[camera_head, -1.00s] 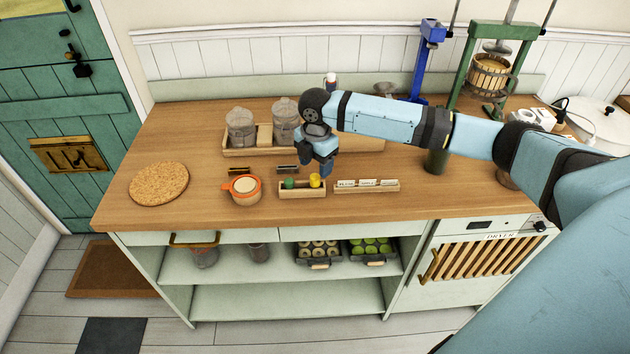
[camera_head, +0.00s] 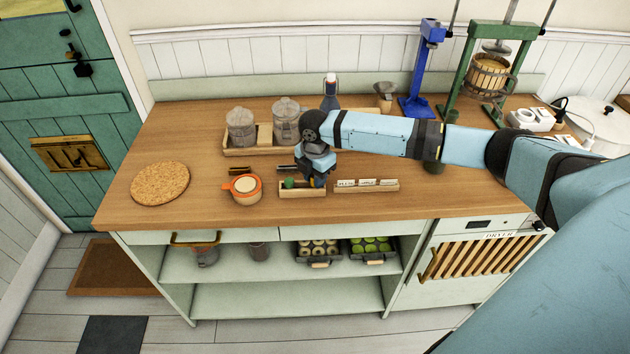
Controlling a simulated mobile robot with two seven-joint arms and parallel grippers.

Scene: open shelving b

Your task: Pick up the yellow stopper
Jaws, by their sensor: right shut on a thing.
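The yellow stopper (camera_head: 312,183) is in the right part of a small wooden box (camera_head: 302,194) near the counter's front edge. Only a sliver of yellow shows; my gripper hides the rest. A green stopper (camera_head: 289,183) stands in the same box, to the left. My right gripper (camera_head: 318,181) points down at the box and is shut on the yellow stopper. I cannot tell whether the stopper is lifted from the box. My left gripper is not in view.
An orange-rimmed pot (camera_head: 245,190) stands just left of the box, and a rack of labelled cards (camera_head: 367,186) just right. Glass jars (camera_head: 241,129) sit in a tray (camera_head: 238,152) behind. A cork mat (camera_head: 160,184) lies at left. The counter's front left is clear.

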